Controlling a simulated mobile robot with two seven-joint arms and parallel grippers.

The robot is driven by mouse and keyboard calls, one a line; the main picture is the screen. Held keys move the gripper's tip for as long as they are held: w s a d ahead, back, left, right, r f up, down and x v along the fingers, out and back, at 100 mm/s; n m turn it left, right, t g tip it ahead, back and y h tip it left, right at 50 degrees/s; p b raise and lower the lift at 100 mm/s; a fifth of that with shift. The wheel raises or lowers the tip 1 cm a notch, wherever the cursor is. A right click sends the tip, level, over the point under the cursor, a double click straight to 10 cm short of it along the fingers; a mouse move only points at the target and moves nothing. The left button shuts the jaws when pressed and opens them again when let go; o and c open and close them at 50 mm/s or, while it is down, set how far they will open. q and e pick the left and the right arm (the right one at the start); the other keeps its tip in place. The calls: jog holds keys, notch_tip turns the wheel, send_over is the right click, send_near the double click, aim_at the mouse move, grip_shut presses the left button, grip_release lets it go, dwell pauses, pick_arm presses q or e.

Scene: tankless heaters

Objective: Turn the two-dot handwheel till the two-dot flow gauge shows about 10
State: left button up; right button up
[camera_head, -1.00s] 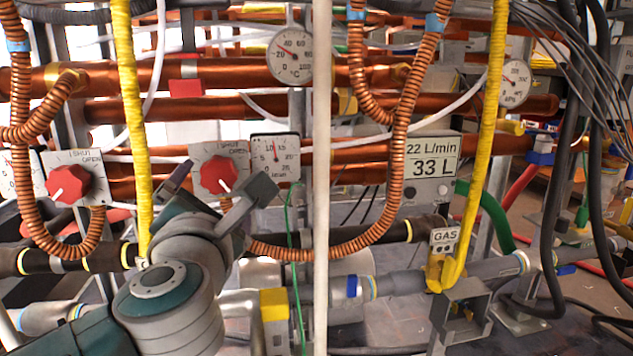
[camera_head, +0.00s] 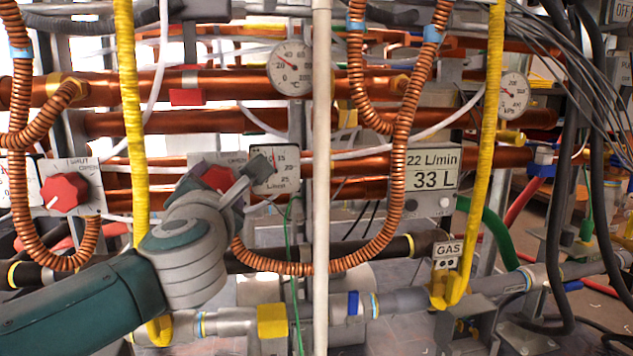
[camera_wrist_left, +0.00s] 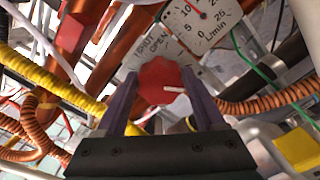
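The two-dot handwheel (camera_head: 217,178) is a red knob on a pale SHUT/OPEN plate, mostly hidden behind my left gripper in the head view. The left wrist view shows this handwheel (camera_wrist_left: 160,82) between my two fingers, its white pointer toward the right. My left gripper (camera_wrist_left: 161,88) is open with one finger on each side of the knob; contact is not clear. In the head view the left gripper (camera_head: 222,182) partly covers the flow gauge (camera_head: 285,184). The gauge's needle points nearly straight up, seemingly between 10 and 15. My right gripper is out of view.
Another red handwheel (camera_head: 65,192) stands at the left. A yellow hose (camera_head: 132,120), corrugated copper hoses (camera_head: 400,130) and a white vertical pole (camera_head: 320,200) hang in front of the pipes. A display (camera_head: 432,168) reads 22 L/min and 33 L.

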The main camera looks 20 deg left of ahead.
pick_arm(q)
jog(key=c, duration=0.8)
jog(key=shift+r+m+p, duration=0.1)
jog(key=shift+m+p, duration=0.9)
jog(key=shift+p, duration=0.25)
jog(key=shift+c, duration=0.2)
jog(key=m+p, duration=0.2)
jog(key=shift+d+m, duration=0.1)
jog(key=shift+m, duration=0.2)
jog(key=m+p, duration=0.2)
jog(key=m, duration=0.1)
jog(key=shift+f, duration=0.2)
jog(key=shift+f+m+p, duration=0.15)
jog(key=shift+m+p, duration=0.4)
jog(key=shift+m, duration=1.15)
jog(key=o, duration=1.4)
jog(key=shift+c, duration=0.2)
